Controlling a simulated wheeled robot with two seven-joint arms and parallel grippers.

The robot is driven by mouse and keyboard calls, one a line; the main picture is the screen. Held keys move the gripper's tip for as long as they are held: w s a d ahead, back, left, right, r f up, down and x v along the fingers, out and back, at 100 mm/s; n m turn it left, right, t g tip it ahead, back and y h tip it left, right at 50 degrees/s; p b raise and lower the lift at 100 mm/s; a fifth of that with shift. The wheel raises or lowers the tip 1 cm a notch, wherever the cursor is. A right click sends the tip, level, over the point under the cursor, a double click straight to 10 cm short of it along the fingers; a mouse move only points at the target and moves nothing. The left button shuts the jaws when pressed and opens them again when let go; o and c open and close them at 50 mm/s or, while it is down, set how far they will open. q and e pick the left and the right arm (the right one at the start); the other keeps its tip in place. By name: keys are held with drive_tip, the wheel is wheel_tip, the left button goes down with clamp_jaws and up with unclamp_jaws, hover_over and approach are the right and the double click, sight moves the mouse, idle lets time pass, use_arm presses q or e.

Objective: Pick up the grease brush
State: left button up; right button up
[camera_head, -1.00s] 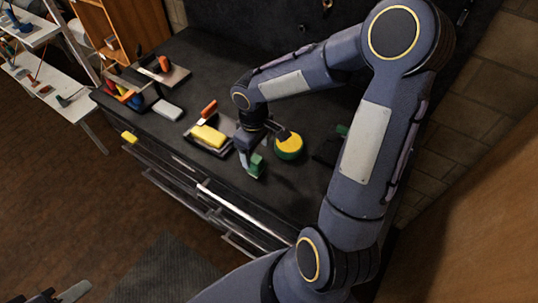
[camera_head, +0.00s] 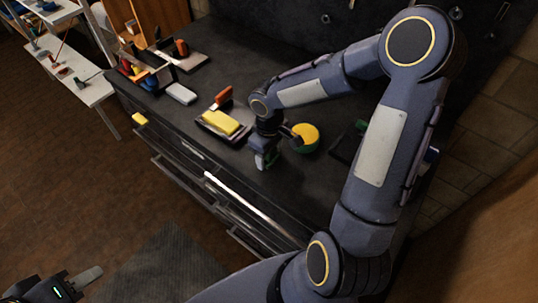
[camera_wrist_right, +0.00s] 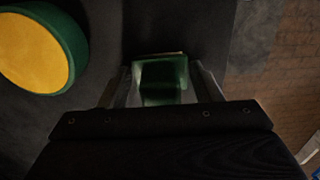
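A green block-shaped piece, which looks like part of the grease brush (camera_wrist_right: 163,78), sits between the two fingers of my right gripper (camera_wrist_right: 161,85) in the right wrist view. I cannot tell whether the fingers touch it. In the head view my right gripper (camera_head: 264,158) points down close to the counter's front edge, with a little green showing at it. The bristles are not clear in either view. My left gripper (camera_head: 82,280) is partly in view at the bottom left, away from the counter; its opening is unclear.
A round green tin with a yellow top (camera_head: 305,137) stands close beside my right gripper. A tray (camera_head: 222,133) with a yellow block lies left of it. A dark pad with a green item (camera_head: 361,125) is to the right. The dark counter (camera_head: 215,165) has bare room at the front.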

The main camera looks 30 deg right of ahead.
drive_tip(key=c, duration=0.7)
drive_tip(key=shift+r, duration=0.1)
drive_tip(key=shift+c, duration=0.2)
drive_tip(key=shift+r+p, duration=0.45)
drive_tip(key=shift+r, duration=0.05)
wheel_tip(320, 180, up, 3)
drive_tip(key=shift+f+p, duration=0.1)
drive_tip(key=shift+p, duration=1.05)
drive_tip(key=s+a+r+p, duration=0.2)
drive_tip(key=a+r, duration=0.7)
drive_tip(key=a, duration=0.5)
drive_tip(key=shift+s, duration=0.15)
drive_tip(key=o, duration=0.4)
drive_tip(key=shift+c, duration=1.3)
